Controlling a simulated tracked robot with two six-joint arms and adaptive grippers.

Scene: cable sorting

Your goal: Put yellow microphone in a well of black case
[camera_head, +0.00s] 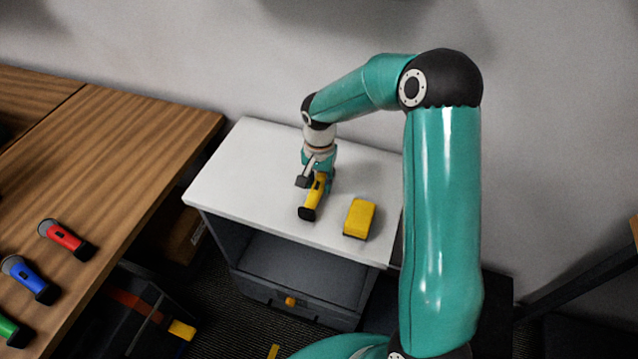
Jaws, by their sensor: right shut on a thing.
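The yellow microphone (312,200) has a black end and is at the white cabinet top, its black end toward the front edge. My right gripper (311,181) points down from above and is shut on the microphone's far part. The gripper hides the far end of the microphone. I cannot tell whether the microphone rests on the surface or is just above it. No black case with wells shows clearly. A dark open container (130,317) stands low at the lower left, but I cannot tell if it is the case. My left gripper is out of view.
A yellow block (359,219) lies right of the microphone on the white cabinet top (250,160), whose left part is clear. Red (65,238), blue (30,280) and green (12,330) microphones lie on the wooden table (130,125). A gap separates table and cabinet.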

